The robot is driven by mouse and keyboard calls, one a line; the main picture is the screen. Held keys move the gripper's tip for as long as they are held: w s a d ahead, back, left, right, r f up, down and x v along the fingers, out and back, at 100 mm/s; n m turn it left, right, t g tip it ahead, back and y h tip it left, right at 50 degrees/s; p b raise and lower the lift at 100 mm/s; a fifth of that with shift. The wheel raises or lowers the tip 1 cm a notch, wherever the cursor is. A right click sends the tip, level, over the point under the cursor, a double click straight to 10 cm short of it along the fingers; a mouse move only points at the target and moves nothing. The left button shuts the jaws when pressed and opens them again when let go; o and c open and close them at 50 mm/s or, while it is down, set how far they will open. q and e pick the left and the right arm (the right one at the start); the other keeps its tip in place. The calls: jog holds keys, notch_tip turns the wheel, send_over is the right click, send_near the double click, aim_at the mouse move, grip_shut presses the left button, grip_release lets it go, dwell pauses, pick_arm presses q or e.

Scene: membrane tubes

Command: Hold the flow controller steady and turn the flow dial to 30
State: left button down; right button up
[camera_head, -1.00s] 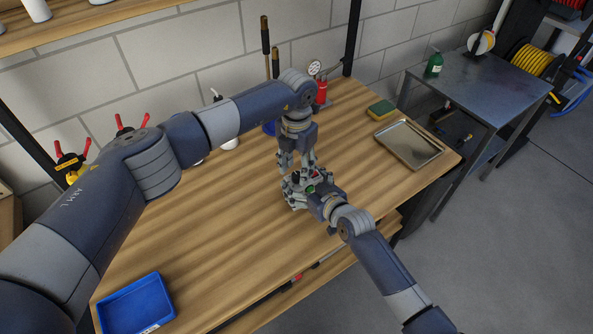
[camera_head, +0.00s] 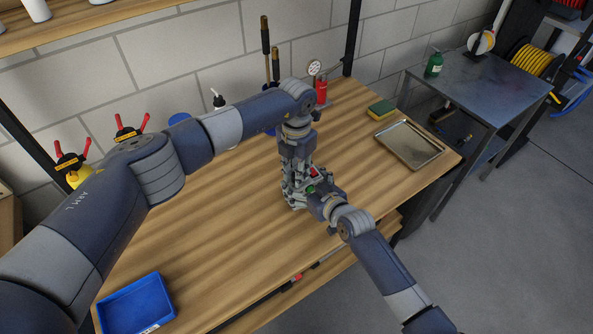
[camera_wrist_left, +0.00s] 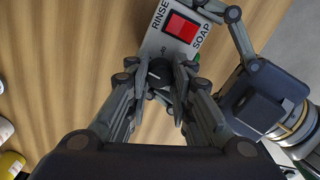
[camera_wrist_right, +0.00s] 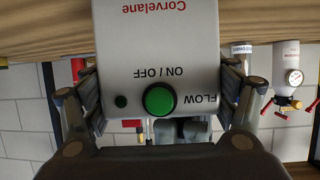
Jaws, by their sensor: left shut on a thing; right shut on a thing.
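The flow controller (camera_wrist_right: 155,45) is a pale grey box with a green FLOW ON/OFF button (camera_wrist_right: 159,99), seen upside down in the right wrist view. My right gripper (camera_wrist_right: 155,85) is shut on the box, one finger at each side. In the left wrist view the controller (camera_wrist_left: 155,45) shows a red RINSE/SOAP switch (camera_wrist_left: 181,27). Below it the dark flow dial (camera_wrist_left: 160,70) sits between the fingers of my left gripper (camera_wrist_left: 160,85), which is shut on it from above. The dial's setting cannot be read. In the head view both grippers mostly hide the controller (camera_head: 293,199).
The wooden bench (camera_head: 220,230) is clear to the left of the controller. A blue bin (camera_head: 136,303) stands at the front left. A metal tray (camera_head: 408,146) and a sponge (camera_head: 381,109) lie to the right. A red gauge fitting (camera_head: 321,91) stands behind.

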pick_arm(q)
jog(key=m, duration=0.4)
pick_arm(e)
jog(key=shift+s+f, duration=0.1)
jog(key=shift+f, duration=0.15)
pick_arm(q)
jog(key=c, duration=1.4)
grip_release()
jog(key=shift+o, duration=0.2)
notch_tip(320, 180, up, 12)
